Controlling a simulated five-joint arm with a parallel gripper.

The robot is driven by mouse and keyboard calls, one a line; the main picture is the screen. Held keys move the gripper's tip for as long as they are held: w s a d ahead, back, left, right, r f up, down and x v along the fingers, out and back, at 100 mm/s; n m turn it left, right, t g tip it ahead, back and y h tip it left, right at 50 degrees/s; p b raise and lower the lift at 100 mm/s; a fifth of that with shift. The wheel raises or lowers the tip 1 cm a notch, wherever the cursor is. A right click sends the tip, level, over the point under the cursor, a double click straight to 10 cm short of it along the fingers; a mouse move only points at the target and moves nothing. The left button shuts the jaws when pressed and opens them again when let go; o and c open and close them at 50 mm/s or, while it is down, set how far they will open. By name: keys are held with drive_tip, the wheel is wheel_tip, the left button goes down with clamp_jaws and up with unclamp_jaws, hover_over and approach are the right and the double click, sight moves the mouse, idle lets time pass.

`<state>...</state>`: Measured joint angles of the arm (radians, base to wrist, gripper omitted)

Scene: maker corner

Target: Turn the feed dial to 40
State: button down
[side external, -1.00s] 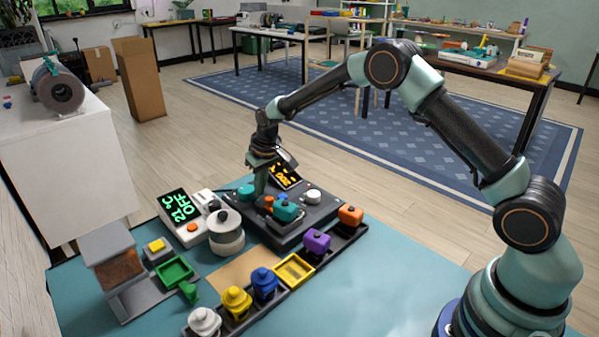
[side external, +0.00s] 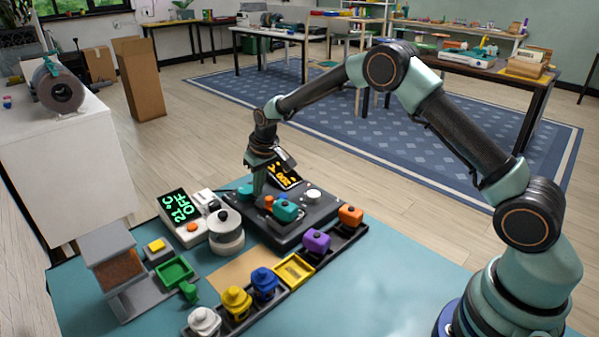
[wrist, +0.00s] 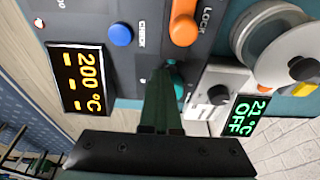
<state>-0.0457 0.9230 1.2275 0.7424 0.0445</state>
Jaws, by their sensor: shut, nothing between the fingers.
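The dark machine (side external: 262,228) stands on the teal bench top, with several knobs on its top. A teal dial (wrist: 175,78) shows in the wrist view, partly hidden by my gripper's fingers. It appears as a teal knob (side external: 246,191) in the side view. I cannot read a dial name or scale. My gripper (side external: 258,193) is shut and empty, pointing down, with its tips (wrist: 163,78) at or close beside this dial. I cannot tell whether they touch. The machine's amber display (wrist: 80,78) reads 200 °C with dashes.
An orange lock lever (wrist: 183,24) and a blue knob (wrist: 120,34) are near the fingers. Coloured containers (side external: 265,284) line the front. The bench's front right is clear.

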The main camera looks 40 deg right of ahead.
drive_tip(key=shift+s+a, duration=0.1)
drive_tip(key=shift+a, duration=0.7)
drive_tip(key=shift+a, duration=0.6)
drive_tip(key=shift+s+a, duration=0.15)
drive_tip(key=shift+s, duration=0.1)
drive_tip(key=w+v, duration=0.1)
drive_tip(key=v, duration=0.4)
drive_tip(key=shift+r, duration=0.55)
drive_tip(key=shift+w, duration=0.1)
